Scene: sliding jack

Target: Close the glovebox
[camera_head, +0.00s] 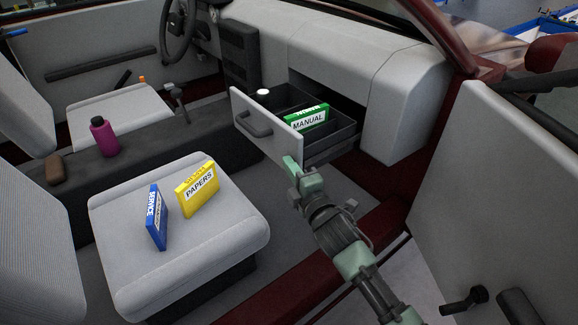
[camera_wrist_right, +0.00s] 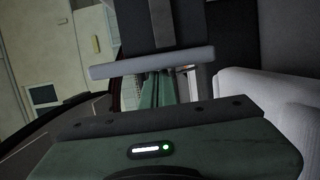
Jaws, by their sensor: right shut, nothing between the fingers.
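The glovebox (camera_head: 262,128) is a grey drawer pulled out from the dashboard, with a dark handle (camera_head: 252,124) on its front panel. A green box marked MANUAL (camera_head: 307,121) and a small white round item (camera_head: 263,92) are inside its dark tray (camera_head: 340,137). My right gripper (camera_head: 290,164) is shut and empty, close to the lower right end of the front panel. I cannot tell whether it touches. In the right wrist view its green fingers (camera_wrist_right: 169,90) reach up to a light grey bar, which looks like the panel's edge (camera_wrist_right: 150,63). My left gripper is not in view.
A blue SERVICE box (camera_head: 156,217) and a yellow PAPERS box (camera_head: 197,188) are on the near seat (camera_head: 235,235). A pink bottle (camera_head: 104,138) and a brown item (camera_head: 58,168) are on the console. The open car door (camera_head: 500,190) is at right.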

